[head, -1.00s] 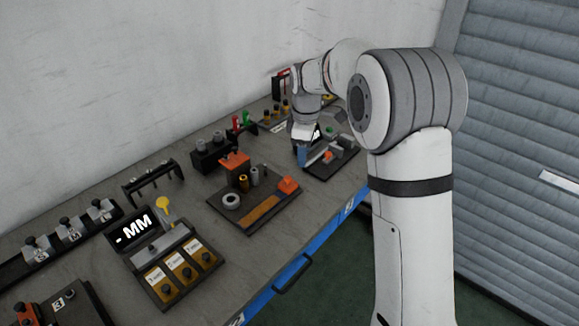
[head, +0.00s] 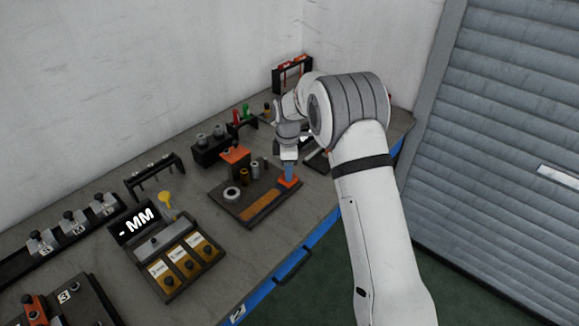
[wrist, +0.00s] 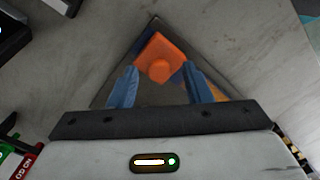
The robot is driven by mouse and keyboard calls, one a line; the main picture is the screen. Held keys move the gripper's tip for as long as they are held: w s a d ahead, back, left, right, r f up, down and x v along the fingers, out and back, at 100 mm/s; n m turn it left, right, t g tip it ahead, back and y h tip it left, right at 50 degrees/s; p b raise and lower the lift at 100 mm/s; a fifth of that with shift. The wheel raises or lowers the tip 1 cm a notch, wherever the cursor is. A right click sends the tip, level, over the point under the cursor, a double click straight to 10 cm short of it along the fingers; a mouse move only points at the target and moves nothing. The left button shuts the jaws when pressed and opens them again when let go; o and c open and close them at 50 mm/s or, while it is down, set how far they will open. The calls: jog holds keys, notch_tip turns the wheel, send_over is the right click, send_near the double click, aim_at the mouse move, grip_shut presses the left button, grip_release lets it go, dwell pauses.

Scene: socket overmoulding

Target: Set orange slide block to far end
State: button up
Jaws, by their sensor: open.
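The orange slide block (head: 291,182) sits at the right end of the brown strip (head: 261,206) on a dark fixture plate (head: 228,205). In the wrist view the orange block (wrist: 158,47) shows a round knob on its near side. My gripper (head: 288,174) is over the block with its blue fingers pointing down. In the wrist view my gripper (wrist: 159,72) is open, with one finger on each side of the knob and visible gaps. I cannot tell the exact height of the fingertips against the block.
A box with brown panels (head: 178,262) stands to the left. A black rack (head: 154,176) stands behind. Another fixture (head: 317,160) lies to the right, partly hidden by my arm.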

jog(key=shift+c, duration=0.3)
grip_shut()
dwell(0.3)
